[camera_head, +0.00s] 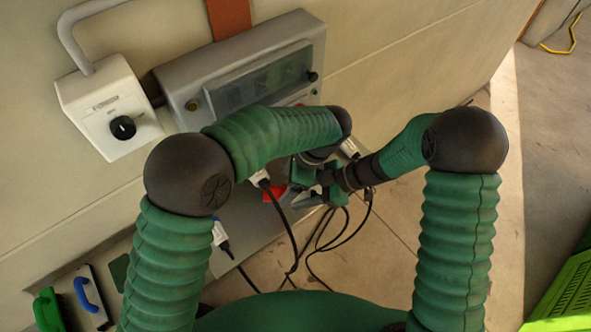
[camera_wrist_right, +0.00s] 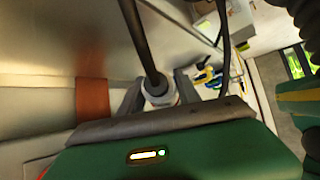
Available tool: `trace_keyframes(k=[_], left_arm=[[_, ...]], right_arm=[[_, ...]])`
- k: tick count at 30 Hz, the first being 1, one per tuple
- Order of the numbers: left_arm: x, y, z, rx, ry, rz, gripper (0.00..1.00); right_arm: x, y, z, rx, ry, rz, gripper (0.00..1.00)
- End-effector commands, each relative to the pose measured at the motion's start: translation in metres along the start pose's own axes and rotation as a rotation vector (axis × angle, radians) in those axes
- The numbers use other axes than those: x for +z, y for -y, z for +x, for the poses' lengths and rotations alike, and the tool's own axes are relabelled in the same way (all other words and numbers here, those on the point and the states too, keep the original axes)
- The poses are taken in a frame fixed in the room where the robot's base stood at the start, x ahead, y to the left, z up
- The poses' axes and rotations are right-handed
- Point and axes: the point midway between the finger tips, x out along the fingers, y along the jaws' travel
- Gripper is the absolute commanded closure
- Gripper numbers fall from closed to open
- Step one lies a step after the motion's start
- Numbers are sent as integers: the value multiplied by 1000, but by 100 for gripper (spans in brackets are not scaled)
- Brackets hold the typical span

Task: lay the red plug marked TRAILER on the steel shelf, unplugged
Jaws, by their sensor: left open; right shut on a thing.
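A red piece (camera_head: 272,193), which looks like the red plug, shows at the steel shelf (camera_head: 240,215), beside my grippers. It is partly hidden and I cannot read a marking on it. My left gripper (camera_head: 294,184) is open close to it, partly covered by the arms. My right gripper (camera_head: 308,199) comes in from the right, close against the left one. In the right wrist view it is shut on a pale grey cable end (camera_wrist_right: 158,88) with a black cable. I cannot tell its body colour or whether this is the red plug.
White plugs with black cables (camera_head: 260,178) (camera_head: 220,234) stand at the shelf. A grey panel box (camera_head: 235,75) and a white switch box (camera_head: 108,105) are on the wall above. Loose black cables (camera_head: 325,245) hang below my grippers.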

Motion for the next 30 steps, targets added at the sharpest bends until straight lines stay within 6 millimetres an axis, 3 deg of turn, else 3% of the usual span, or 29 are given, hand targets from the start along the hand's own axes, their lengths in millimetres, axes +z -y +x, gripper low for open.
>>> trace_keyframes(k=[6, 15, 30], left_arm=[[0, -1, 30, 1, 1, -1, 25], [0, 0, 34, -1, 0, -2, 25], [0, 1, 34, -5, -1, -4, 90]], right_arm=[[0, 0, 0, 0, -1, -1, 100], [0, 0, 0, 0, -1, -1, 100], [-1, 2, 0, -5, -3, -2, 100]])
